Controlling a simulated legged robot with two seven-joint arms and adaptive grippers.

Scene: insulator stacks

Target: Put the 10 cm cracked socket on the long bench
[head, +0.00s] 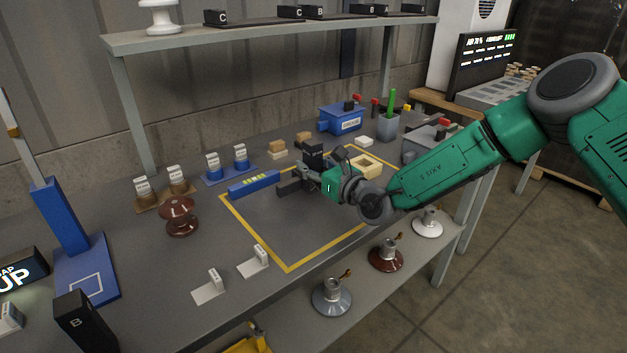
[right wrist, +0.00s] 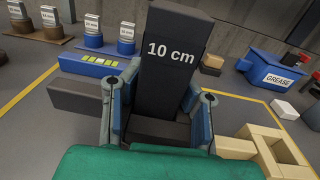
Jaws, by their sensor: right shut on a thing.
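My right gripper (head: 328,172) is over the yellow-outlined area of the grey long bench (head: 190,252). It is shut on a black block (head: 313,152); in the right wrist view this block (right wrist: 172,65) stands up between the fingers and reads "10 cm". A dark bar (right wrist: 75,97) lies to its left. A brown insulator (head: 179,215) stands on the bench at the left. On the lower shelf are a grey insulator (head: 332,299), a brown one (head: 386,257) and a white one (head: 427,224), each with a metal cap. I cannot tell which socket is cracked. My left gripper is not in view.
A blue bar (head: 254,185) with yellow-green marks lies left of the gripper, and a pale wooden frame (head: 366,167) right of it. A blue grease box (head: 342,118) stands behind. A blue stand (head: 62,225) is at the left. The outlined area's front is clear.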

